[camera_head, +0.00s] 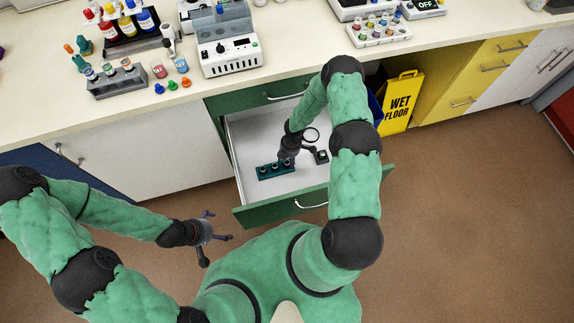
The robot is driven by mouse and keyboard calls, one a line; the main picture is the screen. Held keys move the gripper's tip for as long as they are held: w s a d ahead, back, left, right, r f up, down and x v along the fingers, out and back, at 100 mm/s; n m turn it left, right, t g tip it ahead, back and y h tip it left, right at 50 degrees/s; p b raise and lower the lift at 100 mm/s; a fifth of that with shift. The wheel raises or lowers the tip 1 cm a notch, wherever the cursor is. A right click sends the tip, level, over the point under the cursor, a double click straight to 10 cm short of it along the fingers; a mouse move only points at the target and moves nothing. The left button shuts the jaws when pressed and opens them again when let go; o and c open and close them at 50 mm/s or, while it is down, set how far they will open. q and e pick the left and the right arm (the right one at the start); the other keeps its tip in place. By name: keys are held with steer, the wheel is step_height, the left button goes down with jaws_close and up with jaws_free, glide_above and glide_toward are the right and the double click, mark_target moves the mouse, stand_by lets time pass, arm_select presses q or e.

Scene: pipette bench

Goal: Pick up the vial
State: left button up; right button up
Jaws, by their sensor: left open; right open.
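A teal rack (263,175) lies on the floor of the open green drawer. Several small dark-and-light round tops show in it; I cannot tell whether these are vials or empty holes. My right gripper (287,160) reaches down into the drawer, open, just above the rack's right part; its fingertips are small and partly hidden, and I cannot tell whether they touch anything. My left gripper (222,239) is open and empty, in front of the cabinets to the left of the drawer. Other capped vials stand in a grey rack (118,84) on the bench.
The drawer front (265,213) juts over open floor. A white device (228,62) and bottles crowd the bench. A yellow wet floor sign (400,102) stands at right.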

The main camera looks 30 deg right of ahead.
mark_target(287, 161)
step_height(287, 161, down, 4)
steer(key=shift+w+a+r+b, duration=0.15)
steer(key=shift+r+b, duration=0.1)
steer(key=shift+b, duration=0.15)
steer(key=c, duration=0.8)
steer(key=shift+r, duration=0.1)
steer(key=shift+c, duration=0.3)
